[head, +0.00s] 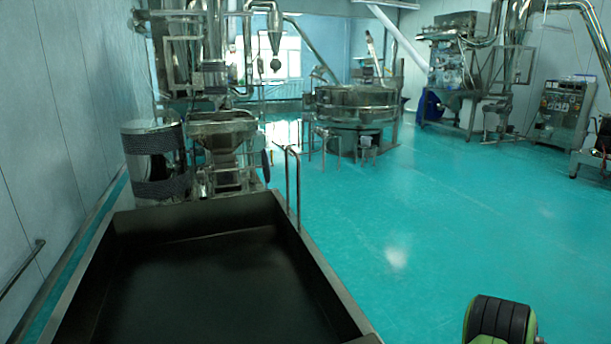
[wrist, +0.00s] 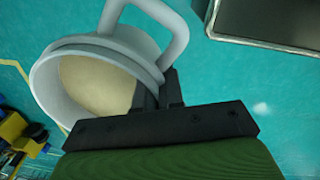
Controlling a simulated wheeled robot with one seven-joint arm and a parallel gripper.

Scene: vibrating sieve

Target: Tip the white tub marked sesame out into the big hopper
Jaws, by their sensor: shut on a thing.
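The white tub (wrist: 107,42) is in the wrist view, its open mouth facing the camera. Pale tan contents (wrist: 95,88) show inside, and a thick loop handle sticks up from its rim. No marking is visible on it. My gripper (wrist: 172,88) is shut on the tub at its right side, near the foot of the handle; the exact contact is partly hidden. The big hopper (head: 322,277) is a dark, wide, open metal bin at the lower left of the head view. A metal-edged corner, apparently the hopper (wrist: 262,40), shows at upper right in the wrist view, apart from the tub.
A tall metal handrail (head: 292,185) stands at the hopper's far right corner. Steel machinery (head: 225,140) stands behind it, with a round sieve (head: 355,105) further back.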

